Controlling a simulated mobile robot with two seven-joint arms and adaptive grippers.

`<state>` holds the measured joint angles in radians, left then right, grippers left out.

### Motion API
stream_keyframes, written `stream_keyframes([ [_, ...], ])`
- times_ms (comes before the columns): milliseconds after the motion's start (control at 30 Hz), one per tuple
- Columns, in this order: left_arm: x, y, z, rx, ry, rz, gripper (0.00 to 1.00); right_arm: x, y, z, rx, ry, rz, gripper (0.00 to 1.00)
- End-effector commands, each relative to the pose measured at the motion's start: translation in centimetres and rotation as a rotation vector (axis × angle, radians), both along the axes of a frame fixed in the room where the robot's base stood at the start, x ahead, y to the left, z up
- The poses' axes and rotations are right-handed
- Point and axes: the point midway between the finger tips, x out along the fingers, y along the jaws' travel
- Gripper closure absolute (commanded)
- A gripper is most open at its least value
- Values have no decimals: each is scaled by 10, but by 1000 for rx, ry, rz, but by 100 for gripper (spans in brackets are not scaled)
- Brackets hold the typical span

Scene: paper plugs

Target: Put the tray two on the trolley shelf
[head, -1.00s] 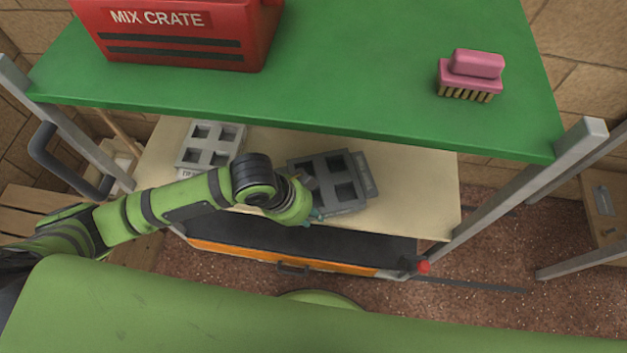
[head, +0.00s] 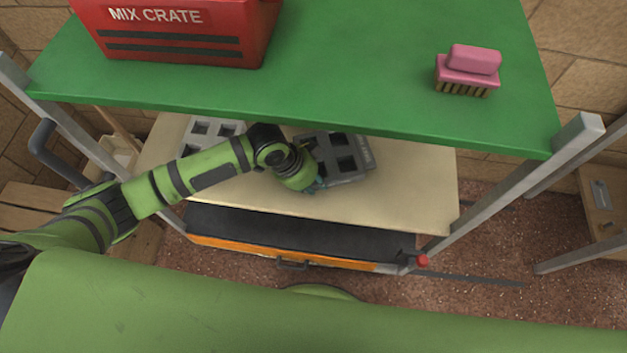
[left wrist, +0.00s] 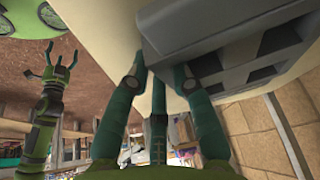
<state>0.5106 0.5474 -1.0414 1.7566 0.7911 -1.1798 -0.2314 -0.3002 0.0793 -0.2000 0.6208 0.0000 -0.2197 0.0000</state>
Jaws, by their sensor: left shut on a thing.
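My left gripper (head: 316,186) is shut on the near edge of a dark grey tray (head: 364,152) with square openings. The tray is at the trolley's cream lower shelf (head: 400,195), under the green top; I cannot tell whether it rests on the shelf. Its far part is hidden by the green top. In the left wrist view, the gripper's fingers (left wrist: 160,72) are at the edge of the grey tray (left wrist: 215,35). A light grey tray (head: 190,140) lies on the shelf's left, partly covered by my arm. My right gripper (left wrist: 61,55) shows with its fingers apart, empty.
The green top (head: 330,60) overhangs the shelf and carries a red mix crate (head: 180,35) and a pink brush (head: 467,75). A grey post (head: 510,195) stands at the right. The shelf's front and right are bare. A dark, orange-edged level (head: 300,235) is below.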

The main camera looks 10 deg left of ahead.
Motion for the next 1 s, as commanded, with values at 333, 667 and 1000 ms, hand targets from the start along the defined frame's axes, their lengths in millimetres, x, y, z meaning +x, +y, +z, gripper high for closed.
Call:
stream_keyframes([
  [333,0,0,-4,1,1,1,53,0,0,-1,0,0,0,18],
  [667,0,0,-3,1,1,1,53,0,0,-1,0,0,0,18],
  [1000,-5,15,38,0,-3,0,53,0,0,3,0,0,0,18],
])
